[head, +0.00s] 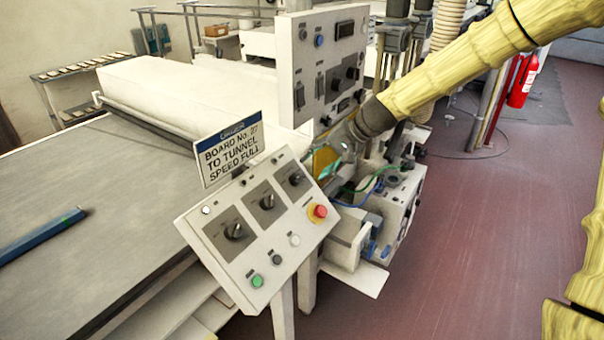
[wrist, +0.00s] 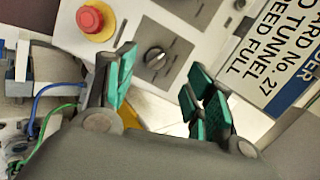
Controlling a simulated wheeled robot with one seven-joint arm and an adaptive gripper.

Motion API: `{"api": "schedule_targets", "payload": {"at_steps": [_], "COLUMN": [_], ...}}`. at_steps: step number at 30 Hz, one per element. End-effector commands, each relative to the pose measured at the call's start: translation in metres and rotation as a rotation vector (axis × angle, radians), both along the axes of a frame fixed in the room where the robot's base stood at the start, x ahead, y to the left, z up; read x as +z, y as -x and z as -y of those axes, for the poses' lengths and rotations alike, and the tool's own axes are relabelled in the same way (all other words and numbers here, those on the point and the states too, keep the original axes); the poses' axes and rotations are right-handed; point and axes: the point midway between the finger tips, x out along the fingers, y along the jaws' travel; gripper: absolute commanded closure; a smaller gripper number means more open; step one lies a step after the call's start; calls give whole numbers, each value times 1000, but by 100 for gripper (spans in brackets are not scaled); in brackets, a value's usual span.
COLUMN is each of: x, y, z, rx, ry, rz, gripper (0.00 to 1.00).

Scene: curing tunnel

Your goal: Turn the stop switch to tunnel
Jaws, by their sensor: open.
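The sloped control panel (head: 262,250) carries three dark rotary switches: a left one (head: 235,230), a middle one (head: 267,202) and a right one (head: 296,178). Their labels are too small to read, so I cannot tell which is the stop switch. My gripper (head: 338,166) is just right of the panel's upper right corner, near the right switch. In the wrist view my gripper (wrist: 160,82) is open and empty, its teal-padded fingers apart. One rotary switch (wrist: 155,57) shows between and beyond the fingertips, apparently untouched.
A red emergency button (head: 317,211) sits near the right switch; it also shows in the wrist view (wrist: 92,19). A sign (head: 231,150) reading "Board No. 27 to tunnel speed full" stands behind the panel. A taller switch box (head: 320,70) rises behind. Floor (head: 480,240) at right is clear.

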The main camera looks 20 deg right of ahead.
Motion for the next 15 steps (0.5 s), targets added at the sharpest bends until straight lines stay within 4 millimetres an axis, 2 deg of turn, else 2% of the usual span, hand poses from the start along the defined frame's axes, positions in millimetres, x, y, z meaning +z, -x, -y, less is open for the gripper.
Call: {"api": "schedule_targets", "payload": {"at_steps": [3, 15], "x": [-13, -43], "y": [-7, -22], "z": [-6, -24], "rx": [-1, -5], "ry": [1, 1], "rz": [-7, -7], "gripper": [47, 47]}}
